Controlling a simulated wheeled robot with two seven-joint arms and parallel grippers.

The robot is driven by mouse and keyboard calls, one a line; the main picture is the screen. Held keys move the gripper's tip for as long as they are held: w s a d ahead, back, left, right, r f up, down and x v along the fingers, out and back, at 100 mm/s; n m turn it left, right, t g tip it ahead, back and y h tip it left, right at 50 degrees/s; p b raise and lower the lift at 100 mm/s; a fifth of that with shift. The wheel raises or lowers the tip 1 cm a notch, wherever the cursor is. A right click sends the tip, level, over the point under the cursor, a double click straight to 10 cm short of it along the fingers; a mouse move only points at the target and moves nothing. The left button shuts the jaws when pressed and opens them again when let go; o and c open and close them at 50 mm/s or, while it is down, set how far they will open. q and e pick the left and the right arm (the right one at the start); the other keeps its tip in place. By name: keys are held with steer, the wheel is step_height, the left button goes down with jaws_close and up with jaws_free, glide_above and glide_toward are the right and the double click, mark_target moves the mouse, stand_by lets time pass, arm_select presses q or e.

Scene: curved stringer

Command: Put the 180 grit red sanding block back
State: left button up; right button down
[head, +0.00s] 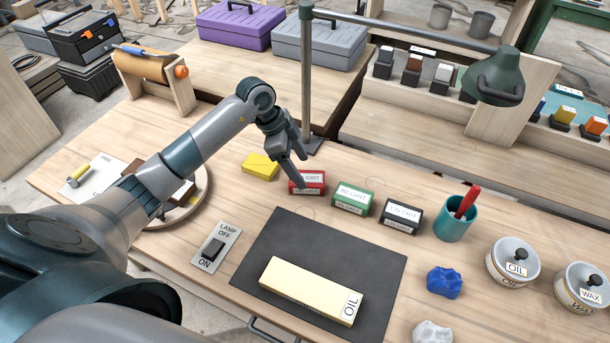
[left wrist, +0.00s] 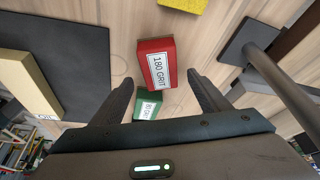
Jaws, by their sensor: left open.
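My right gripper is not in view.
A green block (head: 353,199) and a black block (head: 400,216) stand to the right, a yellow block (head: 260,167) to the left. A lamp post (head: 307,80) rises behind. The dark mat (head: 300,232) carries an oil stone (head: 311,290). A teal cup (head: 455,223) stands farther right.

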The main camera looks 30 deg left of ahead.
arm_select(q)
steer(key=b+v, duration=0.1)
steer(key=v, duration=0.5)
steer(key=shift+r, duration=0.25)
steer(key=shift+r, duration=0.1)
stand_by(0.4)
